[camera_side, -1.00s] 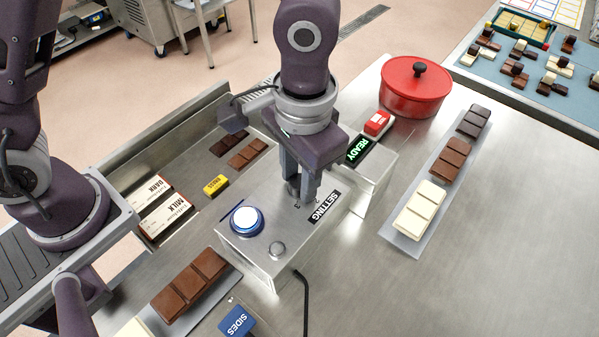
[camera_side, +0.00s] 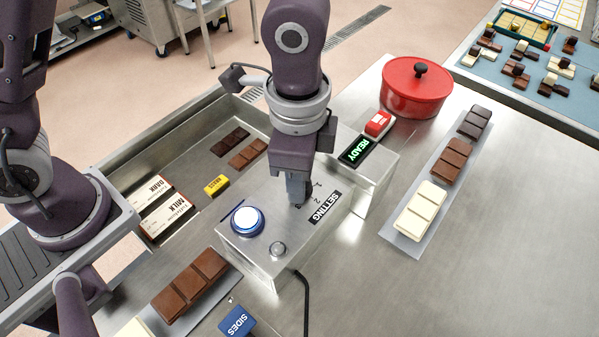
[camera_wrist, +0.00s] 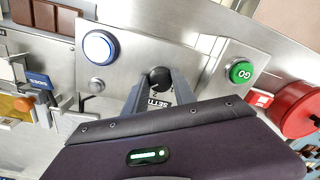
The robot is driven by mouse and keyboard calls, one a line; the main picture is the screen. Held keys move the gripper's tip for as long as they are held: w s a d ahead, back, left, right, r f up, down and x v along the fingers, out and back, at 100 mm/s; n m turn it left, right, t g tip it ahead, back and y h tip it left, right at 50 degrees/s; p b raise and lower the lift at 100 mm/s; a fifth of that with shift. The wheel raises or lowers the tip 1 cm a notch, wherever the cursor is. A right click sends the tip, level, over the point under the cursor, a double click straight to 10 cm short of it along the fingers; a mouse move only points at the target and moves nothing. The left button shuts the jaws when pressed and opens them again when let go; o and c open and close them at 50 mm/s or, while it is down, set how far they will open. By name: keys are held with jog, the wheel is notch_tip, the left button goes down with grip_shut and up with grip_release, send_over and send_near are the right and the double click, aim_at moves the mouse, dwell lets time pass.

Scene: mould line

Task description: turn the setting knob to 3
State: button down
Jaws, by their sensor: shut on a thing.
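The setting knob (camera_wrist: 160,79) is a dark round knob on the metal control box (camera_side: 262,257). My gripper (camera_side: 297,203) comes down on the box from above and is shut on the knob. In the wrist view its two fingers (camera_wrist: 157,90) stand on either side of the knob. In the side view the fingers hide the knob. The black SETTING label (camera_side: 325,207) lies beside it, and small scale numerals 1 and 2 show near the fingers. The knob's pointer and any 3 are not clear to me.
A blue-ringed white button (camera_side: 247,221) and a small grey button (camera_side: 278,249) are on the same box. A box with a green READY display (camera_side: 355,149) stands behind. A red pot (camera_side: 416,92) and a tray of chocolate bars (camera_side: 404,241) are to the right.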

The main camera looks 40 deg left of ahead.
jog(key=shift+m, duration=1)
jog(key=c, duration=1)
grip_release()
jog(key=shift+c, duration=0.2)
notch_tip(320, 180, up, 7)
jog(key=shift+s+r, duration=0.1)
jog(key=shift+s, duration=0.05)
